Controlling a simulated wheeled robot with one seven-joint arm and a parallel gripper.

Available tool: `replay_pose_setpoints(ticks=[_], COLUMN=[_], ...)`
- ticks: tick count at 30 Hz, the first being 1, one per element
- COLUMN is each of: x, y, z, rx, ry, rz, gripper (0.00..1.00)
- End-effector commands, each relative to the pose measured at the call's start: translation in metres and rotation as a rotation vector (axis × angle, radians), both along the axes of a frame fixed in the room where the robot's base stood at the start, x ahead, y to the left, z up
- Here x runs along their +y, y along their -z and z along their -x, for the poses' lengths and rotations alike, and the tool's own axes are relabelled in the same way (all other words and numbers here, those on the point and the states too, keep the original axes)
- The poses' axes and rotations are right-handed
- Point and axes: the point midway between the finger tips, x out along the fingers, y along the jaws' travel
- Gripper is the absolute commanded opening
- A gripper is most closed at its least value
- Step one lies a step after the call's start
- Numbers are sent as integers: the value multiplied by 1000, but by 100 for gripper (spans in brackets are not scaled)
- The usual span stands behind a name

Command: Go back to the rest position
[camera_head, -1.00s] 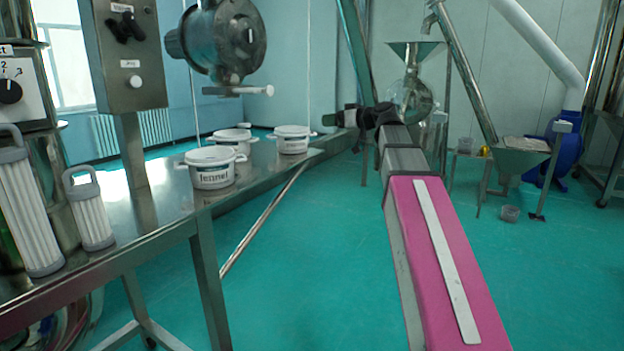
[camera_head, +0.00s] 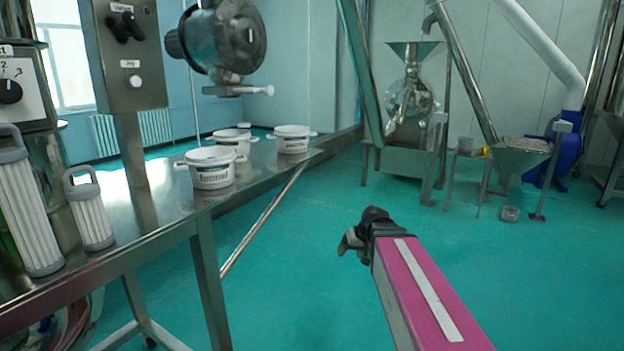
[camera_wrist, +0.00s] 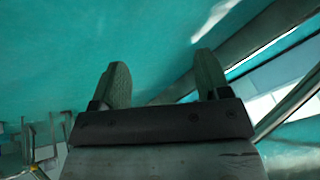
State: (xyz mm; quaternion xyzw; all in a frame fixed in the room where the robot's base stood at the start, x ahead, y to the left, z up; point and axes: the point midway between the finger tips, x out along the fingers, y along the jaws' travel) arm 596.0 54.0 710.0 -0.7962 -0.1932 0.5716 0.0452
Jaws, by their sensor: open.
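My gripper (camera_head: 347,244) is at the end of my pink arm, over open floor to the right of the steel table, in the head view. It is small and dark there. In the wrist view my gripper (camera_wrist: 160,82) shows two dark fingers set well apart, with nothing between them. Only teal floor and some steel bars lie beyond the fingers.
The steel table (camera_head: 150,225) at left bears several white tubs (camera_head: 212,166) and cylindrical filters (camera_head: 88,210). A control box (camera_head: 125,55) stands above it. A steel machine (camera_head: 408,110) stands at the back. The floor (camera_head: 300,290) around my arm is clear.

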Motion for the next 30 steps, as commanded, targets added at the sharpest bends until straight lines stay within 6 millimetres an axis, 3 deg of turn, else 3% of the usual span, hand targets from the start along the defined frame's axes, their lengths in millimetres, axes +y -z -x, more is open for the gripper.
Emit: replay_pose_setpoints(ticks=[1,6,12,18,30], x=[-5,-25,-45,-54,-54], y=[21,76,120,136,137], z=[16,59,101,118,119], rx=[45,174,276,314,315], ry=[23,105,179,211,214], rz=[35,158,281,338,341], gripper=[70,70,70,70,70])
